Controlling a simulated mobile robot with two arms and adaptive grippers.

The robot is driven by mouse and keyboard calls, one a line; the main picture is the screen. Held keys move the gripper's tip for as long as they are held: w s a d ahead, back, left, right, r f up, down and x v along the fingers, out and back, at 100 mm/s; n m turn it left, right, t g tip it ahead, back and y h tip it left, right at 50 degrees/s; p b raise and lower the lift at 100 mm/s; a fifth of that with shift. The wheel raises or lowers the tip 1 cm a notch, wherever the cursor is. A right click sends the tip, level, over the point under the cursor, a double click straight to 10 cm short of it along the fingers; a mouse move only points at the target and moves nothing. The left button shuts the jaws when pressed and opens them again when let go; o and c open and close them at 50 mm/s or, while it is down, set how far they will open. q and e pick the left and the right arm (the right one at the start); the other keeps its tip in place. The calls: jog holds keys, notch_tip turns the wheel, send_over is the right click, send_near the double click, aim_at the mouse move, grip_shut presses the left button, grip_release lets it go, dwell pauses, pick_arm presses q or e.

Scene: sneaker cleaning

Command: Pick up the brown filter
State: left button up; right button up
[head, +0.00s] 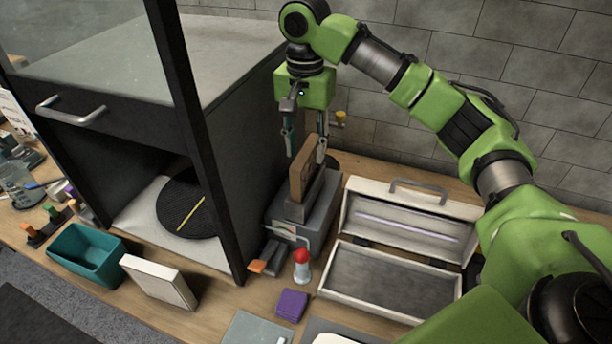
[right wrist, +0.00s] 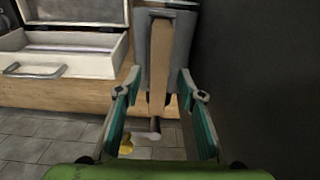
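The brown filter (head: 303,168) is a flat upright slab standing in the top of a dark grey device (head: 292,228) in the head view. In the right wrist view the filter (right wrist: 161,62) shows edge-on between the fingers. My right gripper (head: 305,152) points down from above at the filter. Its green-lined fingers (right wrist: 161,85) are open, one on each side of the filter, with a visible gap on both sides in the wrist view. The filter's lower part is hidden in the device. My left gripper is not in view.
A dark cabinet (head: 235,130) stands close to the left of the device. An open white case (head: 395,285) lies to the right. In front are a red-topped bottle (head: 302,265), a purple block (head: 292,305), a white box (head: 158,282) and a teal bin (head: 88,255).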

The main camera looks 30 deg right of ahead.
aim_at(307, 169)
jog(key=shift+f, duration=0.6)
jog(key=shift+d+f+p, duration=0.1)
jog(key=shift+f+p, duration=0.2)
jog(key=shift+f, duration=0.05)
notch_tip(307, 169, down, 4)
jog(key=shift+s+r+p, duration=0.1)
jog(key=shift+r+p, duration=0.1)
jog(key=shift+p, duration=0.4)
jog(key=shift+f, duration=0.45)
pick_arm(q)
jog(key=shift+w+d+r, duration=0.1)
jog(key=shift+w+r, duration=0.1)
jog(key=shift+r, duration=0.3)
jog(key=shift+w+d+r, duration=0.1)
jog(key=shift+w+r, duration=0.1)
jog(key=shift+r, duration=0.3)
pick_arm(e)
grip_shut()
